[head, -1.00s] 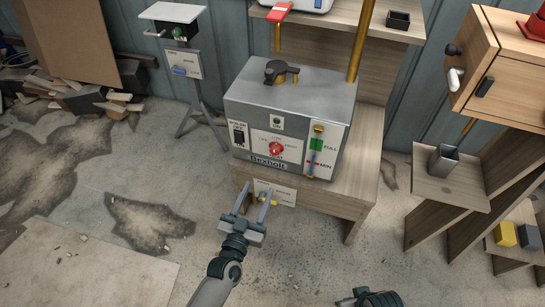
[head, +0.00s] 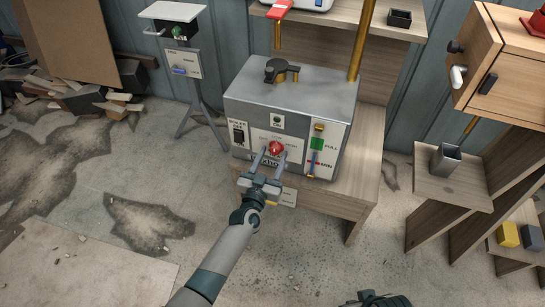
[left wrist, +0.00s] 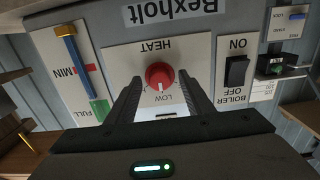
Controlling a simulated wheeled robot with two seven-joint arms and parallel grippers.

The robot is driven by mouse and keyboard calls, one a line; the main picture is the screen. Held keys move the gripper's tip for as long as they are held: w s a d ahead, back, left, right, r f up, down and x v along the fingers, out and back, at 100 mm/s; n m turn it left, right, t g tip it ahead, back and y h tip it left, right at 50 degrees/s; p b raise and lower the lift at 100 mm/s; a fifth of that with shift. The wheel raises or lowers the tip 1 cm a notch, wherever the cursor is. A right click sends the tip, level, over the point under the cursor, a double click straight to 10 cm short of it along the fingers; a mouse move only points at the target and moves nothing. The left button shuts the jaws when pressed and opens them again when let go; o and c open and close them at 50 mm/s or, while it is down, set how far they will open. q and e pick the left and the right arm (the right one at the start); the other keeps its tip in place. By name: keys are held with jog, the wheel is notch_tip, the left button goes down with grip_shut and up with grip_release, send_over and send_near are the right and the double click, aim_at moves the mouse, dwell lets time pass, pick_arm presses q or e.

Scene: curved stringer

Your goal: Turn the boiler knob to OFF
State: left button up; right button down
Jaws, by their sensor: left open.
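The boiler (head: 290,105) is a grey box on a wooden stand. Its red round knob (head: 276,148) sits on a white HEAT plate on the front. In the left wrist view the knob (left wrist: 160,76) appears upside down, its white mark pointing down in the picture toward the word LOW. My left gripper (head: 271,160) is open at the front panel, with one finger on each side of the knob in the picture. Contact with the knob cannot be told. A black BOILER ON/OFF switch (left wrist: 236,70) is on the same panel. My right gripper (head: 376,299) barely shows at the bottom edge.
A FULL/MIN gauge (head: 316,150) with a blue tube is right of the knob. A black handle (head: 281,70) is on the boiler's top. A small box on a stand (head: 183,62) is at left, wooden shelves (head: 455,190) at right. The floor in front is clear.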

pick_arm(q)
jog(key=shift+w, duration=0.1)
jog(key=shift+c, duration=0.2)
pick_arm(e)
jog(key=shift+w+a+r, duration=0.1)
jog(key=shift+w, duration=0.15)
pick_arm(q)
jog(key=c, duration=1)
jog(key=shift+n, duration=1.3)
jog(key=n+b, duration=0.1)
jog(key=n, duration=0.4)
jog(key=shift+d, duration=0.1)
jog(key=n, duration=0.2)
jog(key=shift+n+b, duration=0.3)
jog(key=shift+b, duration=0.05)
jog(key=shift+n, duration=0.9)
pick_arm(e)
jog(key=shift+w+a+f+t+y, duration=0.15)
jog(key=shift+w+a+t+y, duration=0.1)
jog(key=shift+w+a+t, duration=0.3)
jog(key=shift+w+a+f+t+y, duration=0.1)
jog(key=shift+w+a+t+y, duration=0.2)
jog(key=shift+a, duration=0.35)
